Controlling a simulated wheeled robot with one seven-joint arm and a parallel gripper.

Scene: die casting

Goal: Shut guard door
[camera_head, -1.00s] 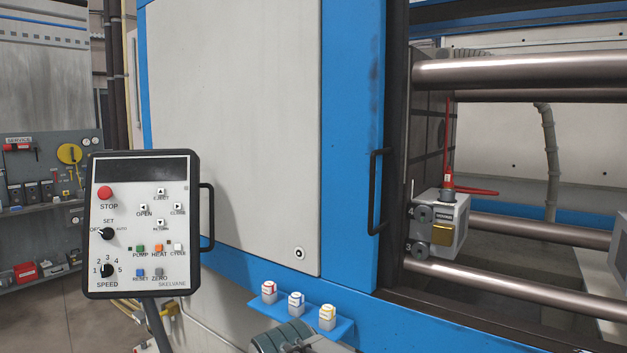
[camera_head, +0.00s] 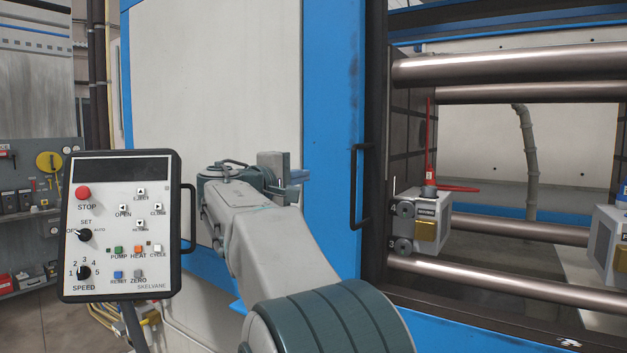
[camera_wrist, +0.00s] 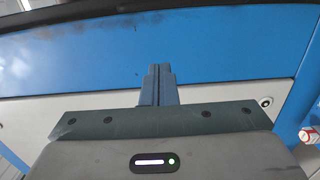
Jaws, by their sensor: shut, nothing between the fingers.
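The guard door (camera_head: 334,60) is a blue-framed panel with a pale grey face, standing to the left of a wide opening. Its black vertical handle (camera_head: 357,187) is on the blue edge strip beside the opening. My gripper (camera_head: 302,175) is in front of the door, left of the handle and apart from it. In the wrist view, my gripper (camera_wrist: 158,70) has its fingers together and empty, pointing at the blue strip (camera_wrist: 200,45).
The control panel (camera_head: 120,225) stands at the left, close to my arm. Thick steel bars (camera_head: 510,65) and a die block (camera_head: 420,215) with a red lever show inside the opening. A tool board (camera_head: 40,175) is at the far left.

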